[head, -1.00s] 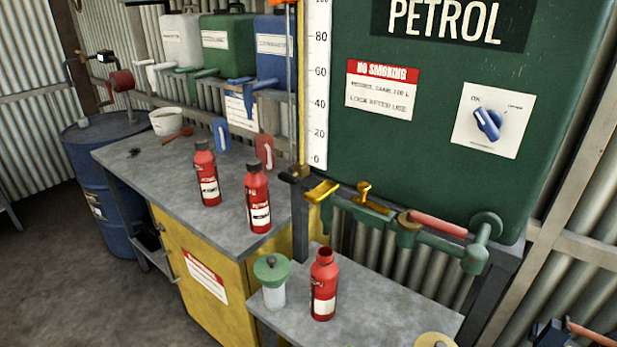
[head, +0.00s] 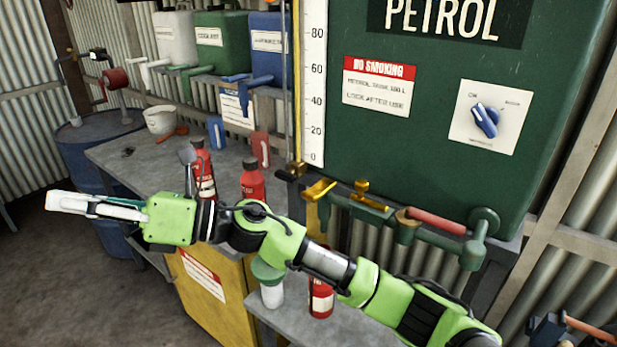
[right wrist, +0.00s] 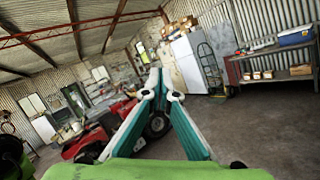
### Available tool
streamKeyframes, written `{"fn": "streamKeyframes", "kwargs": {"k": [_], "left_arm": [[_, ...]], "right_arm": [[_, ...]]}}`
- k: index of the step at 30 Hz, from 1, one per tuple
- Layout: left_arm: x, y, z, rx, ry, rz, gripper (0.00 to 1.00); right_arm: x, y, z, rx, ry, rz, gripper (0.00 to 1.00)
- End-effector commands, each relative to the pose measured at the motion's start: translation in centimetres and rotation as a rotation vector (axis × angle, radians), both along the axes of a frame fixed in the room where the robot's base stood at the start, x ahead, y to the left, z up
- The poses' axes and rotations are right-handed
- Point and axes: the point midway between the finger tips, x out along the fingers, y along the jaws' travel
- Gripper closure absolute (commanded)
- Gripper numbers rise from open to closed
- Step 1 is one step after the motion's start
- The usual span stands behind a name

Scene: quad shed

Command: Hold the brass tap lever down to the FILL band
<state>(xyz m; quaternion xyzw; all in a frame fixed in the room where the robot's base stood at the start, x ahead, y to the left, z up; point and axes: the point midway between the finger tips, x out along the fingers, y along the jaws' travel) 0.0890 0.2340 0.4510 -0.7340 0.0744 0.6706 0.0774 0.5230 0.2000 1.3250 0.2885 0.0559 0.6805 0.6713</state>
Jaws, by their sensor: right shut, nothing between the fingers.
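The petrol tank's green tap pipe (head: 343,207) runs below the tank. At its left end is a flat brass lever (head: 319,190), with a brass T-shaped handle (head: 367,192) just right of it. I cannot make out a FILL band. A red bottle (head: 321,298) stands on the low shelf below, its upper part hidden behind my right arm. My right gripper (head: 52,201) is far left of the tap, pointing left, shut and empty. Its fingers also show shut in the right wrist view (right wrist: 163,84). My left gripper is out of view.
My right arm crosses in front of the bench (head: 125,160) and shelf. Two more red bottles (head: 252,180) and a green-lidded jar (head: 272,292) stand near it. The green petrol tank (head: 440,130) fills the back right. Open floor lies left.

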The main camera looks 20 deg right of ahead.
Motion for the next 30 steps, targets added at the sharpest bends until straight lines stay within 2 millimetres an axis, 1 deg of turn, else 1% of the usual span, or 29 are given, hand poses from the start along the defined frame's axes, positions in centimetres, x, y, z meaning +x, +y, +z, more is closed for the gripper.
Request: {"fn": "streamKeyframes", "kwargs": {"k": [1, 2, 3, 5, 8, 11, 14, 15, 17, 18, 20, 21, 23, 24, 26, 27, 30], "left_arm": [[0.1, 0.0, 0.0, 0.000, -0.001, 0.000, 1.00], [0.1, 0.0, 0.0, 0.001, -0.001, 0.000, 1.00], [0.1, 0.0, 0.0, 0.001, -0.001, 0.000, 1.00], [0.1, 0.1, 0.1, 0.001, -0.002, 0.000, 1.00], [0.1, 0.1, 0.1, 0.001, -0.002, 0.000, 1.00], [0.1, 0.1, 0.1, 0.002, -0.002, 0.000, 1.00], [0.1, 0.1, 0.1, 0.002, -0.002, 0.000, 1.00], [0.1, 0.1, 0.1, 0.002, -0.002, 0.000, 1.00], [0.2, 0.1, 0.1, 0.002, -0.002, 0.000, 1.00], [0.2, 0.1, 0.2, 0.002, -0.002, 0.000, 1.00], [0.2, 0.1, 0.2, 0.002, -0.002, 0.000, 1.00], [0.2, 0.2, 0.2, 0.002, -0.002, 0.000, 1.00], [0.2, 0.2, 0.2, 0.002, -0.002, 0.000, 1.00], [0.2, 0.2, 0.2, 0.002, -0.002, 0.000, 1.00], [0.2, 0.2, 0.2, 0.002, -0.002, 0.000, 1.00], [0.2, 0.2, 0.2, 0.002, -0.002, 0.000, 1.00], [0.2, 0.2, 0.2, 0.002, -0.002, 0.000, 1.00]], "right_arm": [[-1.1, 0.9, -0.1, -0.081, -0.124, 0.043, 1.00], [-1.7, 1.2, -0.4, -0.129, -0.193, 0.068, 1.00], [-2.4, 1.6, -1.0, -0.195, -0.285, 0.103, 1.00], [-3.2, 1.8, -2.2, -0.296, -0.416, 0.157, 1.00], [-3.6, 1.0, -4.3, -0.473, -0.623, 0.246, 1.00], [-3.0, -1.0, -6.3, -0.660, -0.809, 0.335, 1.00], [-1.3, -4.2, -7.6, -0.859, -0.968, 0.424, 1.00], [-0.5, -5.9, -7.9, -0.942, -1.021, 0.458, 1.00], [0.9, -8.7, -7.9, -1.069, -1.093, 0.510, 1.00], [1.8, -10.7, -7.6, -1.155, -1.131, 0.545, 1.00], [3.3, -14.0, -6.7, -1.287, -1.176, 0.595, 1.00], [4.1, -16.3, -5.9, -1.374, -1.196, 0.628, 1.00], [5.1, -19.8, -4.2, -1.502, -1.213, 0.673, 1.00], [5.6, -22.0, -2.9, -1.581, -1.215, 0.702, 1.00], [6.1, -25.1, -0.9, -1.688, -1.205, 0.739, 1.00], [6.2, -27.0, 0.4, -1.752, -1.192, 0.759, 1.00], [6.1, -30.7, 3.2, -1.873, -1.154, 0.799, 1.00]]}}
